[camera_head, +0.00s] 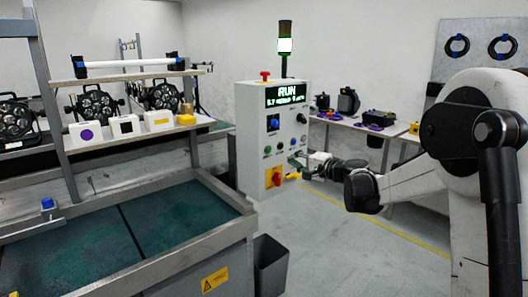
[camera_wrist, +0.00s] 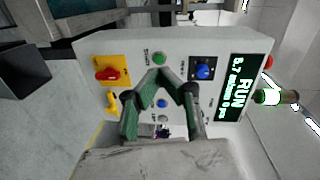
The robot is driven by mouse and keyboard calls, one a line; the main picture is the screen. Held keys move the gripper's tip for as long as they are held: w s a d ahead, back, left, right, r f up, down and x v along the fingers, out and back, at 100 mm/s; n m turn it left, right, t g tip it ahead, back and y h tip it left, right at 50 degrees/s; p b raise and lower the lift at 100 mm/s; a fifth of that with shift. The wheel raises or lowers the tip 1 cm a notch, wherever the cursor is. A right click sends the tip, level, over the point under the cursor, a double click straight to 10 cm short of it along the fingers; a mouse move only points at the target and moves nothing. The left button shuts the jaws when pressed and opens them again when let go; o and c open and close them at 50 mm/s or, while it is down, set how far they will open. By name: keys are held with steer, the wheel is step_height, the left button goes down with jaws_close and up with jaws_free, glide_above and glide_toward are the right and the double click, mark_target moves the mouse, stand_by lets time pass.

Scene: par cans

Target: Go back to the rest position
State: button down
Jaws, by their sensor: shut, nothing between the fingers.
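My gripper (camera_head: 294,160) is at the end of my arm, in front of the grey control box (camera_head: 247,130) in the head view. In the wrist view my gripper (camera_wrist: 168,80) shows its green-padded fingers against the box face. The fingers are shut and hold nothing. Whether the fingertips touch the panel I cannot tell. The display (camera_head: 287,94) reads RUN in green. The red and yellow switch (camera_wrist: 107,74), green button (camera_wrist: 159,59) and blue knob (camera_wrist: 203,71) show beside the fingers.
A light tower (camera_head: 285,38) glows on the box. A steel sink-like bench (camera_head: 190,207) with a green bed stands at left, below a shelf of boxes and lamps (camera_head: 97,104). A dark bin (camera_head: 270,262) stands beside the bench. Tables (camera_head: 355,128) stand at the back right. Floor in the middle is clear.

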steer(key=s+a+r+n+g+h, duration=0.2)
steer(key=s+n+g+h, duration=0.25)
steer(key=s, duration=1.95)
steer(key=s+d+f+n+h, duration=0.2)
steer(key=s+d+f+h, duration=0.1)
steer(key=s, duration=0.9)
steer(key=s+d+f+n+g+h, duration=0.1)
steer(key=s+d+f, duration=0.4)
steer(key=s, duration=0.8)
steer(key=shift+s+d+f+n+h, duration=0.15)
steer(key=shift+d+f+n+h, duration=0.25)
steer(key=shift+f+n+h, duration=0.45)
steer(key=shift+r, duration=0.25)
